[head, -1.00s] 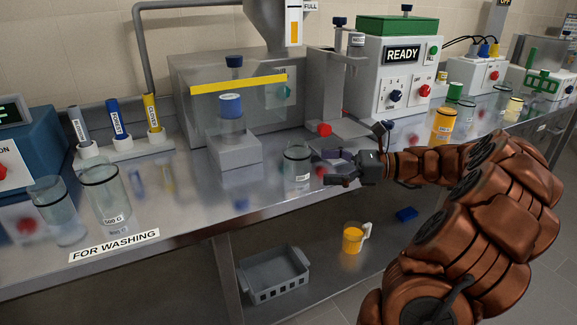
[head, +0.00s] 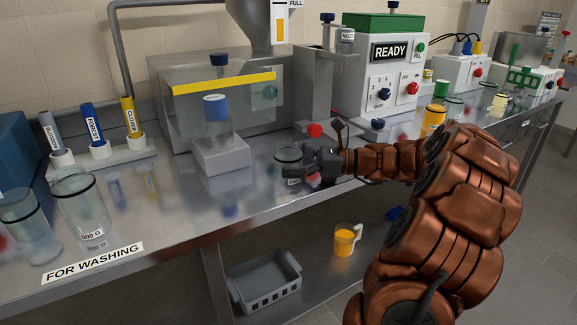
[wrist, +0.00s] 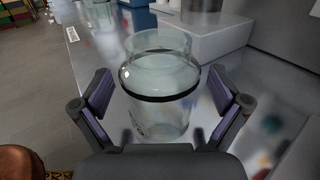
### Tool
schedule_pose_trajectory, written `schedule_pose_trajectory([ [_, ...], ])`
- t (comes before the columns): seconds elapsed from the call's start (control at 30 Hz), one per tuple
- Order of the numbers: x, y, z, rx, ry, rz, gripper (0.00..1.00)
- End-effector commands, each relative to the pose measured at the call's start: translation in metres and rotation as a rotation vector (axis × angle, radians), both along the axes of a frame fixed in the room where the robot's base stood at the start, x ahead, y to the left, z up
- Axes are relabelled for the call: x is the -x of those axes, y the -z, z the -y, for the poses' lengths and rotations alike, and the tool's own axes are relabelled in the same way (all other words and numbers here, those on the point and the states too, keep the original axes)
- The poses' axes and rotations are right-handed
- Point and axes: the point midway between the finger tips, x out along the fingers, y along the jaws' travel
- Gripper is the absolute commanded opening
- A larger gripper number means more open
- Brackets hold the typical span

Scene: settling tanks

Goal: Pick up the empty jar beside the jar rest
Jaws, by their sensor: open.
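The empty jar (head: 287,158) is clear glass with a dark band and stands upright on the steel bench. In the wrist view the jar (wrist: 160,75) stands between my two open fingers, with a gap on each side. My gripper (head: 298,168) comes at it from the right in the head view and partly covers it; in the wrist view my gripper (wrist: 163,98) is open.
Glass jars (head: 80,208) stand at the left by the "FOR WASHING" label (head: 93,262). A clear-fronted box (head: 262,112) with a yellow strip stands behind. A grey stand (head: 314,90) with a red knob (head: 314,130) is close behind my gripper. A grey crate (head: 266,283) sits below.

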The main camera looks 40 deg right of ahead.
Motion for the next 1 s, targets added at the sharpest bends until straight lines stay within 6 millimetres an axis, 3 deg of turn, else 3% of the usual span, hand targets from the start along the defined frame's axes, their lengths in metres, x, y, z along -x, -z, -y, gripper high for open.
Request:
schedule_pose_trajectory([
  [0.27, -0.0010, 0.0001, -0.0002, 0.000, 0.003, 0.000, 0.97],
  [0.9, -0.0009, 0.0001, -0.0002, 0.000, 0.003, 0.000, 0.31],
  [1.0, -0.0009, 0.0000, -0.0002, 0.000, 0.003, 0.000, 0.27],
])
